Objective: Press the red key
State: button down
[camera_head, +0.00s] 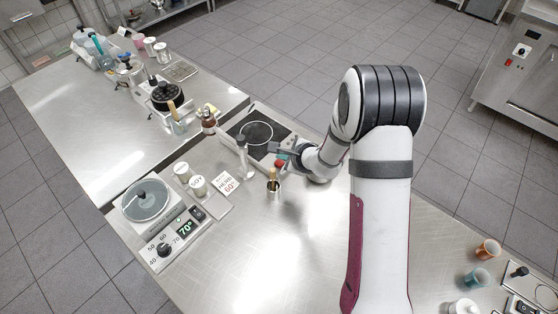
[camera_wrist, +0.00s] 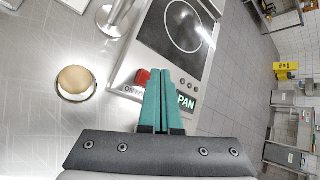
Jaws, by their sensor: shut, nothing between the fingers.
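The red key (camera_wrist: 142,76) sits on the front edge of a hob (camera_wrist: 155,45), beside printed lettering that looks like "ON/OFF", in the wrist view. In the head view a small red spot (camera_head: 280,163) shows by the hob's (camera_head: 231,137) front, close to my gripper (camera_head: 283,154). In the wrist view my gripper (camera_wrist: 163,76) is shut and empty, its green fingers together. The fingertips appear just right of the red key and over the hob's front panel. The left finger lies close to the key; I cannot tell whether they touch.
A metal cup with a pale round top (camera_wrist: 75,80) stands left of the hob. A metal stand (camera_wrist: 116,18) is near the hob's left edge. A scale-like heater showing 70° (camera_head: 185,229) stands left; bare steel counter lies in front.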

jog(key=shift+f, duration=0.1)
jog(key=shift+f, duration=0.4)
jog(key=shift+f, duration=0.35)
dwell(0.4)
notch_tip(320, 180, up, 8)
jog(key=shift+f, duration=0.15)
dwell(0.8)
